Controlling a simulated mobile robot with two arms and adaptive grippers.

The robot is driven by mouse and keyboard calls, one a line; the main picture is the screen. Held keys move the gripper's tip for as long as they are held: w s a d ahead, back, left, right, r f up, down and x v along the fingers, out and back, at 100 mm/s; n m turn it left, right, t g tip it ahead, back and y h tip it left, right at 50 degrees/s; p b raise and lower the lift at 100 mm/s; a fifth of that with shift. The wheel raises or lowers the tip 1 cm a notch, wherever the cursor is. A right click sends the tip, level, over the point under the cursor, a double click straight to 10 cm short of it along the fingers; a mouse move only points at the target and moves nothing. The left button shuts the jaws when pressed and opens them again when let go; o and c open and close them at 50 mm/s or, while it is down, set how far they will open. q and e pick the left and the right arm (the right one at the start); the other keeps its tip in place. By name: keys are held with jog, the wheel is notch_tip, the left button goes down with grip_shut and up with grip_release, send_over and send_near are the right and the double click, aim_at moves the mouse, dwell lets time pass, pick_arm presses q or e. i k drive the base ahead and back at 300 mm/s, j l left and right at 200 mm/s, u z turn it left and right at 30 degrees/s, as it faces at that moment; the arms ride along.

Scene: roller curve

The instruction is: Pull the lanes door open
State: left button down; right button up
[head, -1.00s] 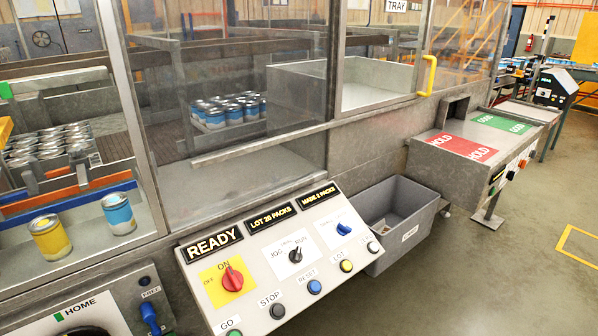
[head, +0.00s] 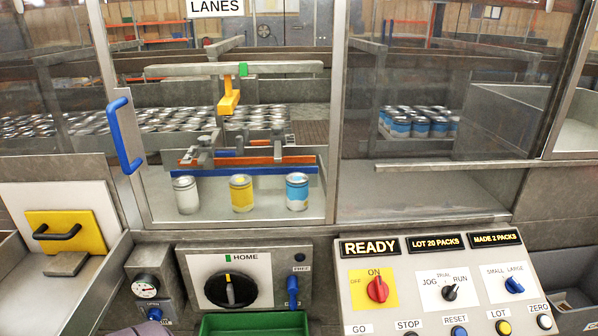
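The lanes door (head: 328,120) is a clear pane in a grey metal frame under a sign reading LANES (head: 216,7). It looks shut. Its blue upright handle (head: 125,135) is on the left side of the frame. Behind the pane stand a plain white-and-silver can (head: 186,195), a yellow can (head: 241,193) and a blue can (head: 297,191) in front of a blue bar.
A control panel reading READY (head: 440,300) juts out at lower right. A yellow plate with a black handle (head: 66,232) is at left. A grey bin (head: 575,298) stands at right.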

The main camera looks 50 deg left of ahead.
aim_at(121, 112)
jog(key=u, duration=1.9)
